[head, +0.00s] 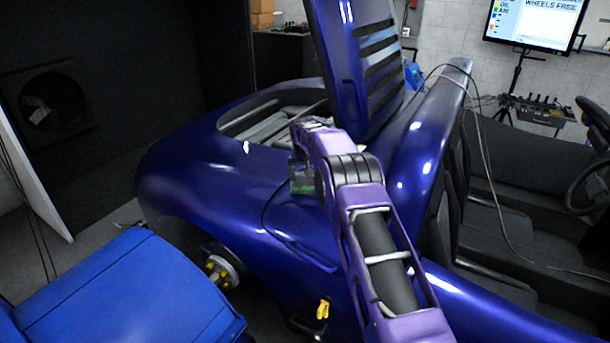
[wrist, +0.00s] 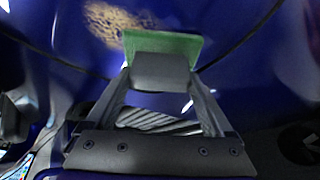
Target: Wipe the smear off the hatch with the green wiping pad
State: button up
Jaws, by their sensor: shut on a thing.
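My gripper (wrist: 160,72) is shut on the green wiping pad (wrist: 188,44), which sticks out past the fingertips in the wrist view. A tan, speckled smear (wrist: 115,22) lies on the glossy blue hatch (wrist: 235,30), up and left of the pad. A curved dark seam bounds the hatch. The pad overlaps the hatch in the picture; I cannot tell whether it touches. In the head view, a green edge of the pad (head: 304,190) shows below my gripper (head: 303,172), over the car's blue flank. The smear does not show in the head view.
A raised louvred lid (head: 365,60) stands behind my arm, beside the open engine bay (head: 275,122). A blue padded block (head: 130,285) is at front left, near an exposed wheel hub (head: 222,270). A yellow item (head: 323,309) is on the lower body. A cable crosses the seats at right.

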jog(key=shift+s+d+f+b, duration=0.1)
jog(key=shift+s+d+b, duration=0.75)
jog(key=shift+d, duration=0.6)
jog(key=shift+s+d+b, duration=0.55)
jog(key=shift+s+d, duration=0.5)
jog(key=shift+d, duration=0.4)
jog(key=shift+s+d+f+b, duration=0.1)
jog(key=shift+s+d+b, duration=0.75)
jog(key=shift+d, duration=0.6)
jog(key=shift+s, duration=0.1)
jog(key=shift+r, duration=0.15)
jog(key=shift+s+a+r+p, duration=0.1)
jog(key=shift+r+p, duration=0.8)
jog(key=shift+r, duration=0.6)
jog(key=shift+a+r+p, duration=0.1)
jog(key=shift+r+p, duration=0.8)
jog(key=shift+r, duration=0.55)
jog(key=shift+s+r+p, duration=0.1)
jog(key=shift+r+p, duration=0.8)
jog(key=shift+r, duration=0.6)
